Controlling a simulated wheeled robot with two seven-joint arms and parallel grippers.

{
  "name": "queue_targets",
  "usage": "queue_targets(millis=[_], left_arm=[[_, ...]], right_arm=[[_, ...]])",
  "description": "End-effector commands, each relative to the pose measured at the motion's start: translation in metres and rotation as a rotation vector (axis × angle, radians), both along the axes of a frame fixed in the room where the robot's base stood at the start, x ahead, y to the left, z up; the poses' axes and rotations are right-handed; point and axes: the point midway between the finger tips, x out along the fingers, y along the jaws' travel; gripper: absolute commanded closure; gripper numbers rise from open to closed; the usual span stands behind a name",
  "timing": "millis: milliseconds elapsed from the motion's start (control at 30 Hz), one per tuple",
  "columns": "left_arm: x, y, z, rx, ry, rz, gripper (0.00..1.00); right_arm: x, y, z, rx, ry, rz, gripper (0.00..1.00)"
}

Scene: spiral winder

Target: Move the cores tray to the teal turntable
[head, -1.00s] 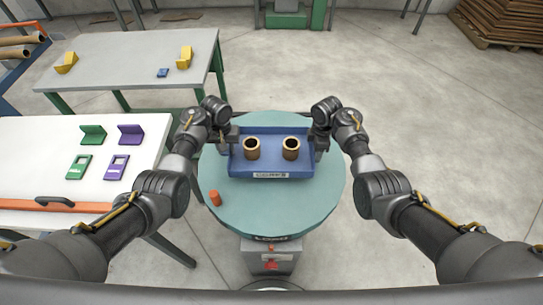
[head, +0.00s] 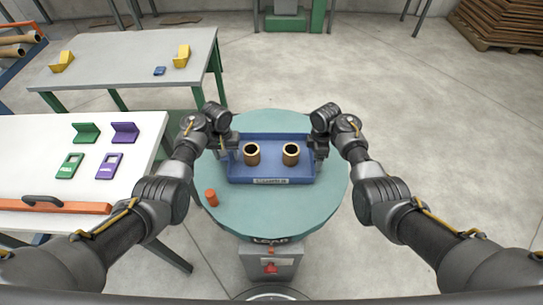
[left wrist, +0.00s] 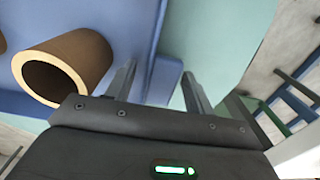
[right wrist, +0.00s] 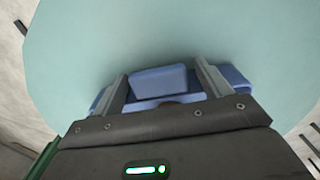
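The blue cores tray (head: 272,181) rests on the teal turntable (head: 270,213), with two brown cores (head: 251,159) (head: 291,159) upright in it. My left gripper (head: 222,146) is at the tray's left side. In the left wrist view its fingers (left wrist: 158,88) stand apart on either side of a blue tab of the tray (left wrist: 165,78). My right gripper (head: 319,148) is at the tray's right side. In the right wrist view its fingers (right wrist: 162,85) are spread with a blue tab (right wrist: 158,80) between them and gaps beside it.
A small orange cylinder (head: 211,197) stands on the turntable's left front. A white table (head: 30,155) at left holds green and purple brackets and plates. A grey table (head: 130,62) behind it holds yellow parts.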

Motion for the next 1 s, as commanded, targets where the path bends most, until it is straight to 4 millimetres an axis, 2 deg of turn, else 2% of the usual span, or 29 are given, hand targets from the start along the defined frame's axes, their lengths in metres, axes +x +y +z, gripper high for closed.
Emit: queue_targets(millis=[233,367,800,1000], left_arm=[[0.000,0.001,0.000,0.001,0.001,0.000,0.47],[0.000,0.000,0.010,-0.001,0.000,0.000,0.47],[0.000,0.000,0.096,-0.002,-0.002,0.001,0.47],[0.000,0.000,0.116,0.000,0.000,0.000,0.47]], right_arm=[[0.000,-0.001,0.000,0.000,-0.001,-0.002,0.24],[0.001,-0.001,0.000,-0.001,-0.001,-0.003,0.24],[0.001,-0.001,0.000,-0.001,-0.001,-0.003,0.24],[0.001,-0.001,0.000,-0.001,-0.001,-0.003,0.24]])
